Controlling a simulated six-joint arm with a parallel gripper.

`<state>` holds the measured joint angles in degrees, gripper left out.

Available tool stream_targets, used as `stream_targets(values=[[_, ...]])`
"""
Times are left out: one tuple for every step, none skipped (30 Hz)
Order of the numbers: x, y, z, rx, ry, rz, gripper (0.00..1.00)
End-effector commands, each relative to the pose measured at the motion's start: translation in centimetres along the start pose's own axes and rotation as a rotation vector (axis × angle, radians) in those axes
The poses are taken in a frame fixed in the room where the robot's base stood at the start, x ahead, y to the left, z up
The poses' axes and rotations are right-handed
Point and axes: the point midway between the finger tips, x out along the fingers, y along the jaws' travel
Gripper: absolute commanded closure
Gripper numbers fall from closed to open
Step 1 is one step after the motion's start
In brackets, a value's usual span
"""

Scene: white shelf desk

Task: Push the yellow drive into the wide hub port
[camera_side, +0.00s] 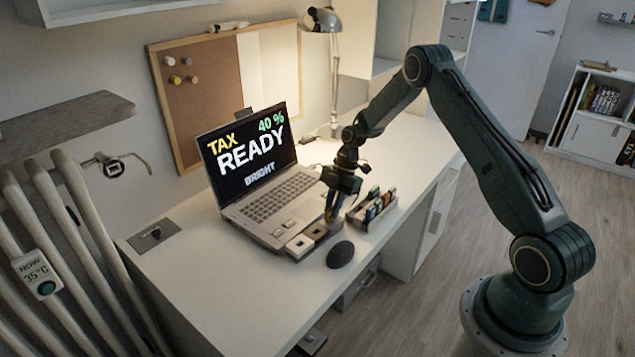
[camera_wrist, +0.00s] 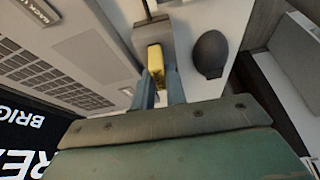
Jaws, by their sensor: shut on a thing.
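The yellow drive (camera_wrist: 155,58) is between the two fingertips of my gripper (camera_wrist: 160,90) in the wrist view. In the side view the drive is a small yellow patch (camera_side: 328,214) at the tips of my gripper (camera_side: 333,207), which point down. My gripper is shut on the drive. The grey hub (camera_side: 299,243) lies along the laptop's right front side, with pale squares on its top. The drive is over or beside the hub's far end; I cannot tell whether it touches. The hub's ports cannot be made out, and my gripper partly hides that end.
The open laptop (camera_side: 270,200) stands directly left of the hub. A dark mouse (camera_side: 340,254) lies in front, also in the wrist view (camera_wrist: 210,53). A rack of several coloured drives (camera_side: 374,207) stands right of my gripper.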

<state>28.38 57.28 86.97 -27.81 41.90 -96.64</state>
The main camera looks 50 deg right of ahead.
Motion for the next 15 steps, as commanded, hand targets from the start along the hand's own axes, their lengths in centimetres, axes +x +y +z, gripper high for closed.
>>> stream_targets(values=[[0.11, 0.01, 0.04, 0.0, 0.0, 0.0, 1.0], [0.16, 0.01, 0.06, 0.0, 0.0, 0.0, 1.0], [0.22, 0.01, 0.09, 0.0, 0.0, 0.0, 1.0], [0.27, 0.01, 0.11, 0.0, 0.0, 0.0, 1.0], [0.31, 0.01, 0.13, 0.0, 0.0, 0.0, 1.0], [0.38, 0.01, 0.15, 0.0, 0.0, 0.0, 1.0], [0.42, 0.02, 0.17, 0.0, 0.0, 0.001, 1.0], [0.42, 0.02, 0.17, 0.0, 0.0, 0.001, 0.85], [0.4, 0.03, 0.17, -0.001, 0.0, 0.001, 0.77], [0.4, 0.02, 0.17, -0.001, 0.0, 0.001, 0.71], [0.4, 0.02, 0.17, -0.001, 0.0, 0.001, 0.65], [0.4, 0.02, 0.16, -0.001, 0.0, 0.001, 0.61], [0.39, 0.02, 0.16, -0.001, 0.0, 0.001, 0.61], [0.39, 0.02, 0.16, -0.001, 0.0, 0.001, 0.61], [0.39, 0.02, 0.16, -0.001, 0.0, 0.001, 0.61]])
